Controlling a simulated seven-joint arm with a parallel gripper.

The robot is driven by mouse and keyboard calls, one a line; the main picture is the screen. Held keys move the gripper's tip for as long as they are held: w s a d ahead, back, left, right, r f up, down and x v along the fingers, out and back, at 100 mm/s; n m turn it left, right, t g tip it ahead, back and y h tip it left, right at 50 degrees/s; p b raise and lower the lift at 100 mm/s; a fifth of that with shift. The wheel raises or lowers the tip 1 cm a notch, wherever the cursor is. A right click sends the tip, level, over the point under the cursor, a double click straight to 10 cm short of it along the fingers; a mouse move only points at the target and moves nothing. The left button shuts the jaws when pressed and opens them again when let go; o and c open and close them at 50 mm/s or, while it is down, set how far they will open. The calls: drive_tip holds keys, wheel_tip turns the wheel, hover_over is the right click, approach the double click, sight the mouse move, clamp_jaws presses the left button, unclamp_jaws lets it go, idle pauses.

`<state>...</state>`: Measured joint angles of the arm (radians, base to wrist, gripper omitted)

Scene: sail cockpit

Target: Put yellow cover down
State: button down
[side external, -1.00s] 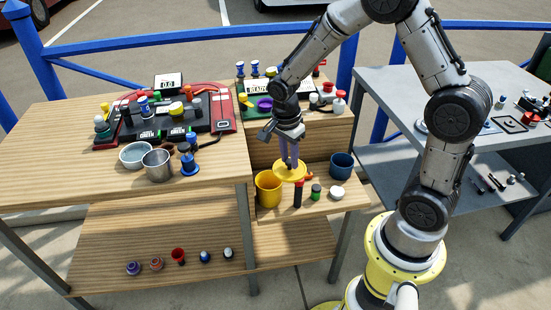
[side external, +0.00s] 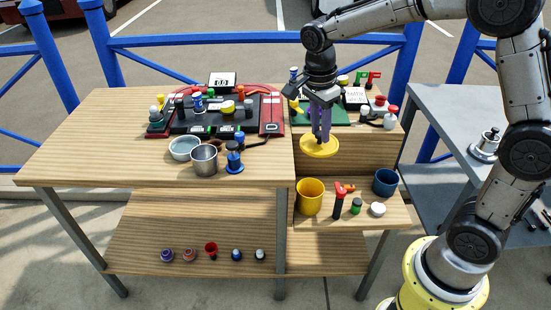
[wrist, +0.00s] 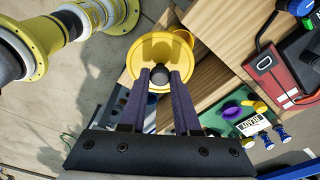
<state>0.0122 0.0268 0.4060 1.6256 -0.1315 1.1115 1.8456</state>
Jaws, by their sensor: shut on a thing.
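The yellow cover (side external: 319,148) is a round disc with a dark knob. My gripper (side external: 320,136) is shut on the knob and holds the cover level in the air, in front of the upright wooden board at right. In the wrist view the cover (wrist: 163,47) lies beyond my purple fingers (wrist: 160,76), with the knob between their tips. The yellow cup (side external: 309,197) stands open on the small right shelf, below and slightly left of the cover. In the wrist view the cover hides most of this cup, leaving part of its rim.
On the right shelf (side external: 350,220) stand a red-topped black tool (side external: 340,200), a green-and-black piece (side external: 356,206), a white knob (side external: 377,209) and a blue cup (side external: 386,182). A metal cup (side external: 204,160) stands on the left tabletop, whose front is mostly clear.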

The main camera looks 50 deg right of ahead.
drive_tip(key=w+f, duration=0.3)
drive_tip(key=w, duration=0.2)
drive_tip(key=w+f, duration=0.3)
drive_tip(key=w, duration=0.2)
drive_tip(key=w+f, duration=0.3)
drive_tip(key=w, duration=0.1)
drive_tip(key=shift+w+a, duration=0.25)
drive_tip(key=shift+w, duration=0.15)
drive_tip(key=shift+w+f, duration=0.15)
drive_tip(key=shift+f, duration=1.65)
drive_tip(key=shift+f, duration=0.15)
drive_tip(key=c, duration=0.6)
unclamp_jaws()
drive_tip(key=shift+c, duration=0.2)
